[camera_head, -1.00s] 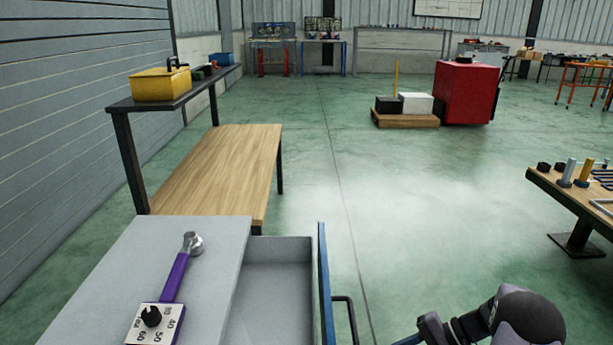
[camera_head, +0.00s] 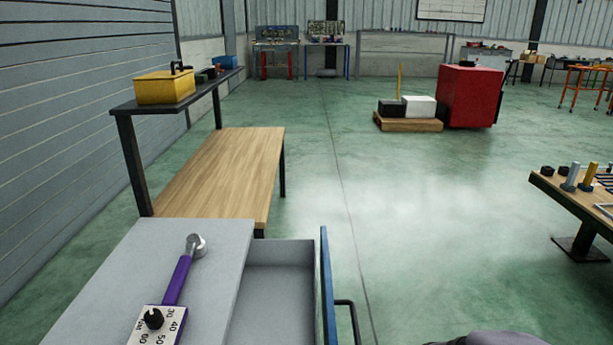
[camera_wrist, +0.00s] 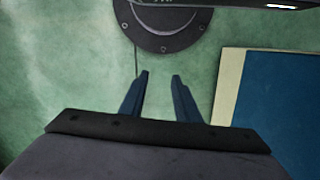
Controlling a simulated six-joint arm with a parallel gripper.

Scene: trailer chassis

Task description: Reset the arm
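My gripper (camera_wrist: 160,76) shows in the wrist view with its two dark blue fingers apart and nothing between them. Green floor lies beyond the fingertips. In the head view the gripper is out of sight; only a dark rounded part of my arm (camera_head: 487,338) shows at the bottom edge.
A grey cabinet (camera_head: 215,250) stands at the lower left with its drawer (camera_head: 275,285) pulled open. A purple-handled tool (camera_head: 180,275) and a dial box (camera_head: 158,322) lie on top. A wooden bench (camera_head: 225,175) is behind, a worktable (camera_head: 575,198) at right. Floor between is clear.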

